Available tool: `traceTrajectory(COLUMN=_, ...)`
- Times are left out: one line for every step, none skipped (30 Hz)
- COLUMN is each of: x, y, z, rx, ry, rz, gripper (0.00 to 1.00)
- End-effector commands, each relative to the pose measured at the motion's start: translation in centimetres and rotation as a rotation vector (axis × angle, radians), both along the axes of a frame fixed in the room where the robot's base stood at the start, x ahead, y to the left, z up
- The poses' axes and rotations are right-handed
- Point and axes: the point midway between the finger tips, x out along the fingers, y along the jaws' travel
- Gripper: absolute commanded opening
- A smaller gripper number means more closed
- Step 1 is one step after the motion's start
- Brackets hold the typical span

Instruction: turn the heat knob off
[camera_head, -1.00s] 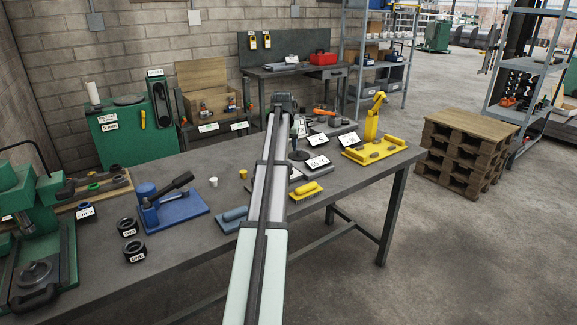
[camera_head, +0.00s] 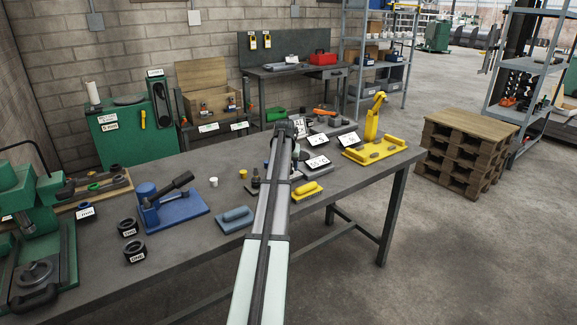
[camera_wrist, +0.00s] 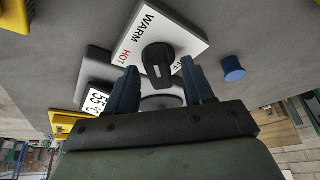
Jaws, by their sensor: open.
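The heat knob (camera_wrist: 158,62) is a black round knob with a raised grip bar, on a white plate (camera_wrist: 187,38) in the wrist view. The plate reads WARM and HOT on the left; a partly hidden label ending in F is on the right. A small light mark on the bar shows at its lower end in the picture. My gripper (camera_wrist: 159,68) is open, with one blue finger on each side of the knob's lower part. I cannot tell whether they touch it. In the head view my gripper (camera_head: 288,131) hides the knob.
A 55 °C sign (camera_wrist: 97,101) is left of the knob, and a blue cap (camera_wrist: 232,69) is to its right. In the head view, white label plates (camera_head: 317,163), a yellow fixture (camera_head: 372,148) and a grey-blue block (camera_head: 235,219) stand on the workbench (camera_head: 190,255).

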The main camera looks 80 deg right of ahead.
Motion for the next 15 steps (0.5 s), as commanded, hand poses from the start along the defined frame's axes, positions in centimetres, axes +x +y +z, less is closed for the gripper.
traceTrajectory(x=0.00, y=-0.02, z=-0.04, rx=0.000, ry=0.000, rz=0.000, gripper=0.52)
traceTrajectory(x=0.00, y=-0.02, z=-0.04, rx=0.000, ry=0.000, rz=0.000, gripper=0.52)
traceTrajectory(x=0.00, y=-0.01, z=-0.03, rx=0.000, ry=0.000, rz=0.000, gripper=0.52)
traceTrajectory(x=-0.01, y=-0.01, z=-0.03, rx=0.000, ry=0.000, rz=0.000, gripper=0.52)
traceTrajectory(x=-0.01, y=-0.01, z=-0.03, rx=0.000, ry=0.000, rz=0.000, gripper=0.52)
traceTrajectory(x=-0.01, y=-0.01, z=-0.02, rx=0.000, ry=0.000, rz=0.000, gripper=0.52)
traceTrajectory(x=-0.01, y=-0.02, z=-0.01, rx=0.000, ry=0.000, rz=0.000, gripper=0.50)
traceTrajectory(x=-0.01, y=-0.01, z=-0.02, rx=0.000, ry=0.000, rz=0.000, gripper=0.47)
traceTrajectory(x=0.00, y=0.00, z=-0.01, rx=0.000, ry=0.000, rz=0.000, gripper=0.43)
traceTrajectory(x=0.00, y=0.00, z=-0.01, rx=0.000, ry=0.000, rz=0.000, gripper=0.41)
traceTrajectory(x=0.00, y=0.00, z=-0.01, rx=0.000, ry=0.000, rz=0.000, gripper=0.38)
traceTrajectory(x=0.00, y=0.00, z=-0.01, rx=0.000, ry=0.000, rz=0.000, gripper=0.34)
traceTrajectory(x=0.00, y=0.00, z=-0.01, rx=0.000, ry=0.000, rz=0.000, gripper=0.31)
traceTrajectory(x=0.00, y=0.00, z=0.00, rx=0.000, ry=0.000, rz=0.000, gripper=0.28)
traceTrajectory(x=0.00, y=0.00, z=0.00, rx=0.000, ry=0.000, rz=0.000, gripper=0.24)
